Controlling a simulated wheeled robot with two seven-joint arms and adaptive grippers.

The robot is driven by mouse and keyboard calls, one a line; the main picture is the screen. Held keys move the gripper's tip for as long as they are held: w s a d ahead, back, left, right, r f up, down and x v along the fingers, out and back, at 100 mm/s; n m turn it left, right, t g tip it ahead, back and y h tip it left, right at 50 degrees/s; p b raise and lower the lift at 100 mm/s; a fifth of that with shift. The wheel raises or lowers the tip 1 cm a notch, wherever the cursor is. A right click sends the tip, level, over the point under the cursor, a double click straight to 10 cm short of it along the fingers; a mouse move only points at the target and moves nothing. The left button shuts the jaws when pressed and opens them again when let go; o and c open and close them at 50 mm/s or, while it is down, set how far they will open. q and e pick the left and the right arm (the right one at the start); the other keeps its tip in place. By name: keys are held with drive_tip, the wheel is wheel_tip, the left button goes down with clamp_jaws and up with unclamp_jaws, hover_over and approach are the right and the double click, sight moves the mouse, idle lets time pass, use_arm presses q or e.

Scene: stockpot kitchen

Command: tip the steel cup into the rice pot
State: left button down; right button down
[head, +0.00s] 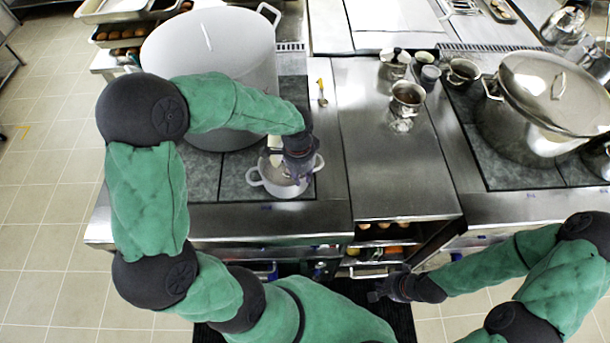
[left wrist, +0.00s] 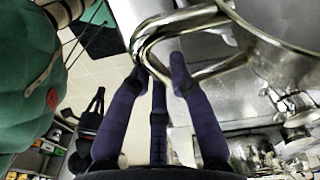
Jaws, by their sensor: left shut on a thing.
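A small pale two-handled pot (head: 262,183), which I take for the rice pot, stands on the dark hob at the counter's front left. My left gripper (head: 296,172) is over its right side and hides part of its opening. In the left wrist view, my left gripper (left wrist: 159,72) is shut on the looped handle of the steel cup (left wrist: 285,25), whose shiny body is cut off at upper right. The head view mostly hides the cup, so I cannot tell its tilt or contents. My right gripper (head: 382,292) hangs low in front of the counter, too small to read.
A large pale stockpot (head: 210,50) stands right behind the small pot. A big lidded steel pot (head: 525,120) is on the right hob. Steel vessels, including a small jug (head: 406,97), stand at the back of the middle counter (head: 385,180), whose front is clear.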

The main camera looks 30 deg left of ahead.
sight(288, 177)
use_arm(q)
drive_tip(key=shift+s+a+r+t+h, duration=0.15)
drive_tip(key=shift+s+a+t+h, duration=0.25)
drive_tip(key=shift+t+h, duration=0.15)
drive_tip(key=shift+s+a+t+h, duration=0.1)
drive_tip(key=shift+a+t+h, duration=0.1)
drive_tip(key=shift+t+h, duration=0.2)
drive_tip(key=shift+a+t, duration=0.1)
drive_tip(key=shift+t, duration=0.15)
drive_tip(key=shift+s+a+t+h+b, duration=0.25)
drive_tip(key=shift+h+b, duration=0.2)
drive_tip(key=shift+b, duration=0.7)
drive_tip(key=s+a+t+h+b, duration=0.1)
drive_tip(key=b, duration=0.9)
drive_tip(key=shift+s+r+t, duration=0.1)
drive_tip(key=shift+r+t, duration=0.25)
drive_tip(key=shift+r, duration=0.05)
drive_tip(key=shift+s+a+r+t+h+b, duration=0.15)
drive_tip(key=shift+s+a+t+h+b, duration=0.3)
drive_tip(key=shift+b, duration=2.55)
drive_tip(key=shift+s+a+r+t+h+b, duration=0.25)
drive_tip(key=shift+t+h+b, duration=0.4)
drive_tip(key=shift+b, duration=2.35)
drive_tip(key=shift+d+f, duration=0.1)
